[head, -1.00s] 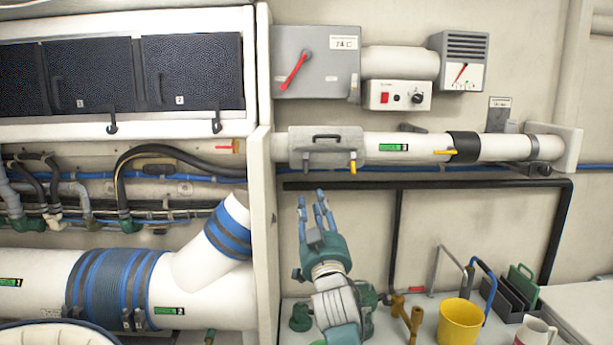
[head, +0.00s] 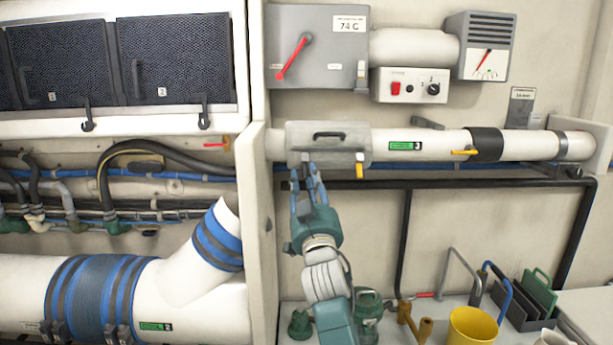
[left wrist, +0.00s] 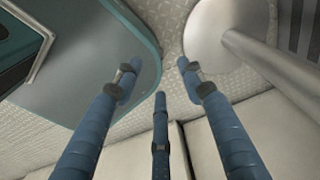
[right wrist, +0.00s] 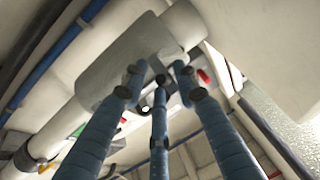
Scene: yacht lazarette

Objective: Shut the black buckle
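The black buckle (head: 306,158) is at the lower left of a grey cover (head: 345,145) clamped around the white pipe. It is small and partly hidden by my fingers, so I cannot tell its position. My right gripper (head: 305,172) points up just below it, fingers spread; I cannot tell whether they touch it. My left gripper (left wrist: 158,78) is open and empty, seen only in the left wrist view.
A yellow buckle (head: 359,170) hangs at the cover's lower right. A black pipe (head: 450,183) runs below. A white partition (head: 254,200) stands left of my right arm. A yellow bucket (head: 472,328) and tool holder (head: 525,305) are at lower right.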

